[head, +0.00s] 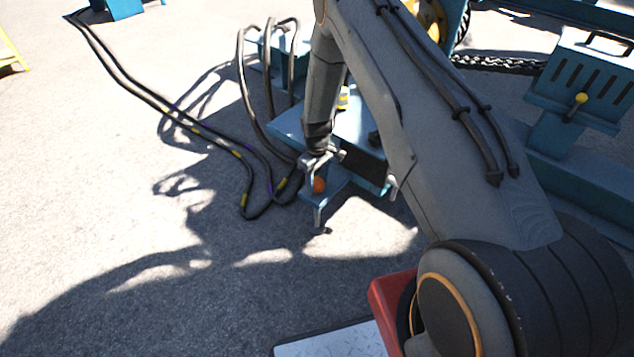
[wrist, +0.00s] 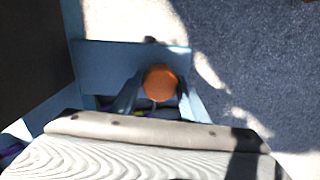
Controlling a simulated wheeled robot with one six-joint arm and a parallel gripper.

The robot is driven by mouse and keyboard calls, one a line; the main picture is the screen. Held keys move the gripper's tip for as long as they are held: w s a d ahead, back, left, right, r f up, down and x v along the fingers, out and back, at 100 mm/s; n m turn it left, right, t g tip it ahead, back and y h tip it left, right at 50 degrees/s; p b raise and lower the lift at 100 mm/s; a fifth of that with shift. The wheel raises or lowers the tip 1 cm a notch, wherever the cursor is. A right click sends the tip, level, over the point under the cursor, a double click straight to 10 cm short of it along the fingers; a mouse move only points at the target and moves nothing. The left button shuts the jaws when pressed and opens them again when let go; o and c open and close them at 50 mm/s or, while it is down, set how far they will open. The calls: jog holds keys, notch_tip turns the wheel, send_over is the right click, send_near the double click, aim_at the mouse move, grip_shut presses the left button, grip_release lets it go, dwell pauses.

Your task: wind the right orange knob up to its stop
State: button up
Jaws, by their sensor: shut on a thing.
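The orange knob (head: 319,185) shows in the head view near the middle, at a small blue bracket (head: 339,184) on the near side of a blue machine frame. In the wrist view the round orange knob (wrist: 160,82) lies in front of the blue bracket plate (wrist: 110,62). My gripper (head: 316,178) reaches down over it, and its two fingers (wrist: 160,92) stand on either side of the knob, shut on it. The knob's shaft is mostly hidden. I cannot tell how far the knob is wound.
Black cables (head: 245,165) with yellow bands lie on the pavement left of the frame (head: 292,122). A blue stand with a yellow-knobbed lever (head: 580,98) and a chain (head: 498,64) are at the right. The pavement in front of the bracket is clear.

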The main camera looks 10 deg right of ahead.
aim_at(317, 181)
jog(key=shift+n, duration=0.5)
jog(key=o, duration=1)
jog(key=shift+r, duration=0.15)
notch_tip(317, 181, up, 8)
jog(key=shift+f+p, duration=0.2)
jog(key=shift+p, duration=0.3)
